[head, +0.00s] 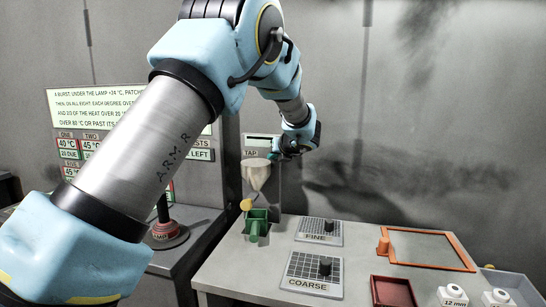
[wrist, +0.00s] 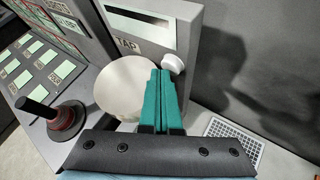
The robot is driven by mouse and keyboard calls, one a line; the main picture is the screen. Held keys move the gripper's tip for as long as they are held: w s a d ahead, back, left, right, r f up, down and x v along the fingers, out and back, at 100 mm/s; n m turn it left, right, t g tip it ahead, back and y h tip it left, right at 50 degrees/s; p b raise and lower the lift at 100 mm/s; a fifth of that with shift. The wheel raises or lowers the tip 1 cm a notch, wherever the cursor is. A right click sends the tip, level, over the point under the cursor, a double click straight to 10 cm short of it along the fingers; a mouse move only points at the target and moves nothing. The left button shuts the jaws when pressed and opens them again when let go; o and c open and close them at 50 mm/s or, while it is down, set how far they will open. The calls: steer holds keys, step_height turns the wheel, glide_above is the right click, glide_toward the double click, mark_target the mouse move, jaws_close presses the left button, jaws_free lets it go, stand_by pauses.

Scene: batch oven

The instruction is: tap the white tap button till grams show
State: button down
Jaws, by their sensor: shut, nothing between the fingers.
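The white tap button (wrist: 173,62) is a round knob on the grey panel of the dispenser (wrist: 187,20), in the wrist view. My gripper (wrist: 161,73) has teal fingers, pressed together and empty, with tips just left of and below the button. I cannot tell whether they touch it. In the head view my gripper (head: 279,153) is at the panel, and the button is not clearly visible. The label TAP (wrist: 127,45) is left of the button. The display window (wrist: 140,25) above it looks pale, with no readable figures; it also shows in the head view (head: 262,141).
A cream hopper (wrist: 122,88) sits below the panel, close to my fingers. Sieves marked FINE (head: 320,231) and COARSE (head: 300,268), and an orange frame (head: 455,246), lie on the bench. A red-based lever (wrist: 64,120) stands left.

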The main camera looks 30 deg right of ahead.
steer(key=shift+a, duration=0.1)
stand_by(0.3)
steer(key=shift+s+a+b, duration=0.5)
steer(key=shift+s+b, duration=0.05)
steer(key=shift+s, duration=0.05)
steer(key=shift+s, duration=0.1)
steer(key=shift+s+a+f+b, duration=0.1)
steer(key=shift+s+a+b, duration=0.45)
steer(key=shift+b, duration=0.1)
steer(key=shift+s+a+b, duration=0.75)
steer(key=shift+s+a, duration=0.45)
